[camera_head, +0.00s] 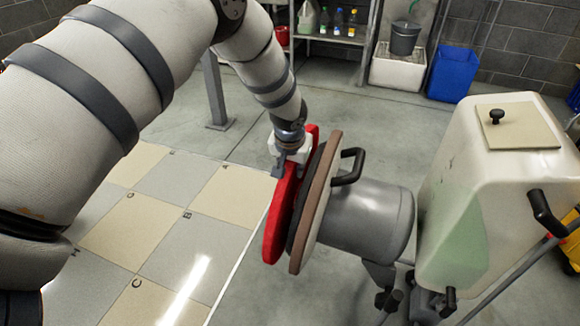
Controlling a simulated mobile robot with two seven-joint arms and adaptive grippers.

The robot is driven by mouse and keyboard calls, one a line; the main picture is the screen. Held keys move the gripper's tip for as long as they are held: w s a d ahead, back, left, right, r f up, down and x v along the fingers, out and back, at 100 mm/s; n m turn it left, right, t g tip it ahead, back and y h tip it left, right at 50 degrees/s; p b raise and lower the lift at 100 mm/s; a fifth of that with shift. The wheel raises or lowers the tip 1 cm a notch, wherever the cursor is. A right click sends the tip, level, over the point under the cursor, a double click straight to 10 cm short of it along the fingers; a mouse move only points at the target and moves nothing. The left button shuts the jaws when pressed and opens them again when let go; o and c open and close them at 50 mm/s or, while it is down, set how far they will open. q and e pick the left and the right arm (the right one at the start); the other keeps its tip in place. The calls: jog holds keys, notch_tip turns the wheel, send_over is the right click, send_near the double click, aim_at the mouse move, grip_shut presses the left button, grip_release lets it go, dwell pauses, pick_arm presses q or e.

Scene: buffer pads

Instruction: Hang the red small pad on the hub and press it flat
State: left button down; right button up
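The red pad (277,222) stands on edge, steeply tilted, and is seen nearly edge-on in the head view. It lies close along the left side of the black hub disc (301,205) of the floor machine; I cannot tell whether it touches all round. A brown ring (318,207) sits behind the disc, on the grey motor housing (370,215). My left gripper (280,170) is at the upper part of the pad, against or over its edge. Its fingertips are partly hidden, so its grip is unclear. My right gripper is out of view.
The machine's cream tank (480,200) stands at the right, with a black handle (350,168) above the housing. A blue bin (453,73), a white basin (398,70) and a shelf (330,38) with bottles are at the back.

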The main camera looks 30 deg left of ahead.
pick_arm(q)
jog(key=shift+w+d, duration=0.1)
jog(key=shift+d, duration=0.45)
jog(key=shift+w+d+f, duration=0.1)
jog(key=shift+w+d, duration=0.05)
jog(key=shift+d, duration=0.4)
jog(key=shift+w+d, duration=0.1)
jog(key=shift+d, duration=0.3)
jog(key=shift+d+h, duration=0.1)
jog(key=shift+h, duration=0.6)
jog(key=shift+f, duration=0.25)
dwell(0.6)
jog(key=c, duration=2.1)
grip_release()
